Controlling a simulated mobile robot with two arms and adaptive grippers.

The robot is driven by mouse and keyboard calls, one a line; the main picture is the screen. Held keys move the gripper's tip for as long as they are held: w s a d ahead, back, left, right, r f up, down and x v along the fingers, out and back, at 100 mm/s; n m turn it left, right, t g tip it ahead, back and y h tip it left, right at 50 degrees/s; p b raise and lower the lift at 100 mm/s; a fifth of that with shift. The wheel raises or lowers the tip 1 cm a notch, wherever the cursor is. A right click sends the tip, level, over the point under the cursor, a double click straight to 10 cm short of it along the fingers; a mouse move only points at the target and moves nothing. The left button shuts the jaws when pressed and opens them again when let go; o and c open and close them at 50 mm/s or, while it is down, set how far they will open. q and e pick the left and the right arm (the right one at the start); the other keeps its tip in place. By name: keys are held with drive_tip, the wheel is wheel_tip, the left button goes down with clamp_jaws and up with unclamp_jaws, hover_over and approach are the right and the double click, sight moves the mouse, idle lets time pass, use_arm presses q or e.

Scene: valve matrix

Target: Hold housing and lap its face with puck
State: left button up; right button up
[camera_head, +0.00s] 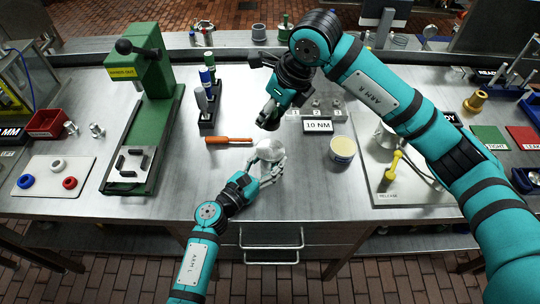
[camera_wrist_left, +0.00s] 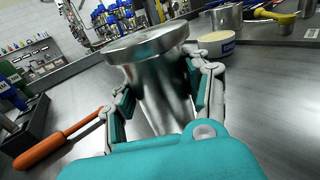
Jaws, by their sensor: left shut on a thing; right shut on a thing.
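The housing (camera_head: 270,149) is a silver metal cylinder with a flared flange on top. It stands upright just above or on the bench; I cannot tell which. My left gripper (camera_head: 268,168) is shut around its body, and in the left wrist view the fingers (camera_wrist_left: 160,95) clasp both sides of the housing (camera_wrist_left: 150,60). My right gripper (camera_head: 272,108) is behind the housing, pointing down, apart from the flange face. It is shut on a small dark piece (camera_head: 267,123), apparently the puck, which its fingers partly hide.
An orange-handled tool (camera_head: 228,140) lies left of the housing. A tub of pale paste (camera_head: 342,148) stands to the right. A tray with a yellow-handled valve (camera_head: 393,168) is at right.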

drive_tip(key=shift+w, duration=0.1)
drive_tip(key=shift+w+f, duration=0.5)
drive_tip(key=shift+f, duration=0.95)
drive_tip(key=shift+w+f, duration=0.55)
drive_tip(key=shift+f, duration=0.95)
drive_tip(key=shift+w+f, duration=0.5)
drive_tip(key=shift+f, duration=0.95)
drive_tip(key=shift+s, duration=3.2)
drive_tip(key=shift+w, duration=3.15)
drive_tip(key=shift+w+r, duration=0.1)
wheel_tip(320, 180, up, 8)
